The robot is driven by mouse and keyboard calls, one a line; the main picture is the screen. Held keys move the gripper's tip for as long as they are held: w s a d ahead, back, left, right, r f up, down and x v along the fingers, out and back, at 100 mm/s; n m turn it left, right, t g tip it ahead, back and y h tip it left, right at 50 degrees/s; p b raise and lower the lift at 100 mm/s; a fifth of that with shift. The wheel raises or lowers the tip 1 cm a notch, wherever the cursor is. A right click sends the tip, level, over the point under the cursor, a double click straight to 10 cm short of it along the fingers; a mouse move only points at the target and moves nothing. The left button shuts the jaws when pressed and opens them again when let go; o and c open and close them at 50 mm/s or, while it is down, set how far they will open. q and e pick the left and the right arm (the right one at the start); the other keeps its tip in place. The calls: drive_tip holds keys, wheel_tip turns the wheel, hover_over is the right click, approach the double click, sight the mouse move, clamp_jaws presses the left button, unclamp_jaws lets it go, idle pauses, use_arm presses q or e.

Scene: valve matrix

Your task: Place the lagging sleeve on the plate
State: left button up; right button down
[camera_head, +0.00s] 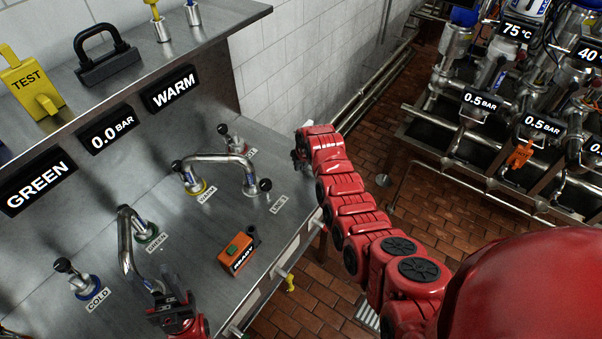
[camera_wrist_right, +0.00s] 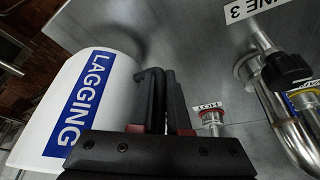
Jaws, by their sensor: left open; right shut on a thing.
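The lagging sleeve (camera_wrist_right: 85,95) is a white curved shell with a blue LAGGING label, large at the left of the right wrist view. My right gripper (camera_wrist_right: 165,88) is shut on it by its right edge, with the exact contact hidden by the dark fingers. In the head view my right gripper (camera_head: 299,152) is at the far end of the red arm, beside the bench's right edge, mostly hidden by the arm. My left gripper (camera_head: 177,305) is open and empty over the bench front. I cannot tell which surface is the plate.
Bent pipes (camera_head: 215,160) and (camera_head: 127,245) and black-knobbed valves stand on the steel bench (camera_head: 190,265). An orange button box (camera_head: 237,252) sits near its front edge. The HOT fitting (camera_wrist_right: 212,118) and a pipe (camera_wrist_right: 285,115) are right of my right gripper. A shelf (camera_head: 150,50) overhangs the back.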

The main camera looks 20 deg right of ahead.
wheel_tip(320, 180, down, 3)
drive_tip(key=shift+r+b, duration=0.1)
drive_tip(key=shift+b, duration=0.35)
drive_tip(key=shift+f, duration=0.2)
drive_tip(key=c, duration=0.9)
unclamp_jaws()
drive_tip(key=shift+r, duration=0.1)
